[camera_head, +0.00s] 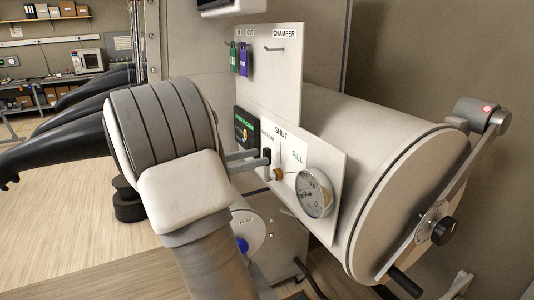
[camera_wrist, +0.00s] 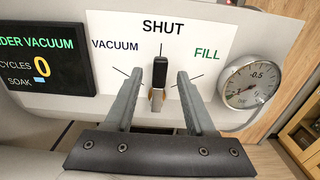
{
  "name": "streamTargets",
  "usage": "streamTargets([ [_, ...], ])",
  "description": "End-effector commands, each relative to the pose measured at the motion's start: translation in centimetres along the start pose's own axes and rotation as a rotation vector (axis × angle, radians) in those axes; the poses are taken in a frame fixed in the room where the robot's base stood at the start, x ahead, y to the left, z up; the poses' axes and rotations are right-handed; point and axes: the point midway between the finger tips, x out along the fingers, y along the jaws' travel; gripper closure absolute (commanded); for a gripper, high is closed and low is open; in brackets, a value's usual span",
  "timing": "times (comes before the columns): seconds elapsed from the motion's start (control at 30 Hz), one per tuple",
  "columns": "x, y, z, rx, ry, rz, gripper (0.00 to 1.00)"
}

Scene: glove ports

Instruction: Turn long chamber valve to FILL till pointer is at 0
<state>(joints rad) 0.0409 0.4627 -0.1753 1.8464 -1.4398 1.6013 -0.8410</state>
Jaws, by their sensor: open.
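The chamber valve is a dark upright lever (camera_wrist: 160,72) with a brass-coloured part below it, in the middle of a white plate (camera_wrist: 105,25). The lever points up at SHUT, with VACUUM to its left and FILL to its right. My gripper (camera_wrist: 159,83) is open, one finger on each side of the lever, with gaps showing. The round gauge (camera_wrist: 252,82) is right of FILL; -0.5 is legible near its top, but I cannot read its pointer exactly. In the head view, the lever (camera_head: 267,155) and gauge (camera_head: 314,193) show beyond my gripper (camera_head: 259,160).
A black display (camera_wrist: 42,57) left of the plate reads CYCLES 0 and SOAK. The long chamber (camera_head: 375,150) lies behind the plate, its round door closed by a bar (camera_head: 445,190) with a black knob. Green and purple tags (camera_head: 243,58) hang above.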

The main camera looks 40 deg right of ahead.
Motion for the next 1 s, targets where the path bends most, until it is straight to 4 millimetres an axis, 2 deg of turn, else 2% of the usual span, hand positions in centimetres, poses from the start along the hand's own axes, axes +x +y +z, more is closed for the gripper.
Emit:
streamTargets([
  [0.1,2.1,-0.1,0.1,0.0,0.001,-0.003,0.45],
  [0.23,3.5,0.0,0.1,-0.001,0.0,-0.001,0.45],
  [0.63,4.2,0.0,0.0,0.0,0.001,0.001,0.45],
  [0.93,4.1,0.0,0.0,0.0,0.001,0.001,0.99],
  [1.0,4.1,0.0,0.0,0.0,0.001,0.001,1.0],
])
